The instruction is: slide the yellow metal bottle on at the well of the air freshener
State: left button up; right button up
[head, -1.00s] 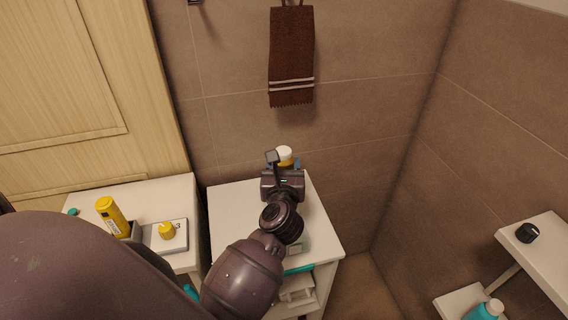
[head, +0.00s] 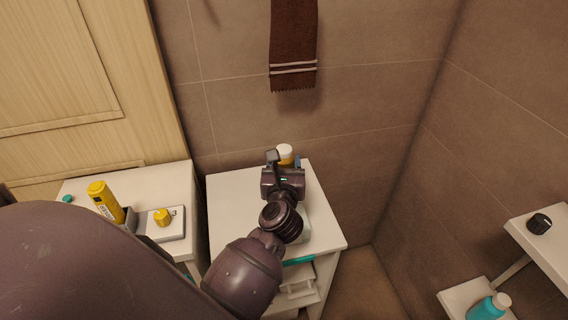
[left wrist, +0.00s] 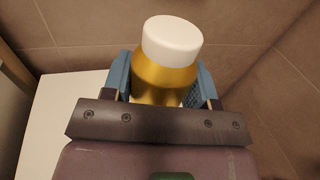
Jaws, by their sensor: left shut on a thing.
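The yellow metal bottle (left wrist: 165,80), gold with a white cap, stands between the blue fingers of my left gripper (left wrist: 163,92) in the left wrist view. My left gripper is shut on it. In the head view the bottle (head: 286,154) shows only its top part behind my left gripper (head: 284,162), over the back of the right-hand white cabinet; its base is hidden. A pale boxy thing (head: 305,224) is partly hidden by my arm on that cabinet; I cannot tell whether it is the air freshener. My right gripper is not in view.
The right-hand white cabinet (head: 228,208) has bare top at its left. The left cabinet (head: 160,183) bears a yellow canister (head: 105,201) and a pale block with a yellow knob (head: 162,217). White shelves (head: 552,232) with a teal bottle (head: 487,308) are at the right.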

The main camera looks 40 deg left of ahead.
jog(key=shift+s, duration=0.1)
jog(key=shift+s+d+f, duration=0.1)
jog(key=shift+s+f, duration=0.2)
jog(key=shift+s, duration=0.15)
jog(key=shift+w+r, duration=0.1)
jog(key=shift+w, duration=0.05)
pick_arm(q)
jog(key=shift+p, duration=0.3)
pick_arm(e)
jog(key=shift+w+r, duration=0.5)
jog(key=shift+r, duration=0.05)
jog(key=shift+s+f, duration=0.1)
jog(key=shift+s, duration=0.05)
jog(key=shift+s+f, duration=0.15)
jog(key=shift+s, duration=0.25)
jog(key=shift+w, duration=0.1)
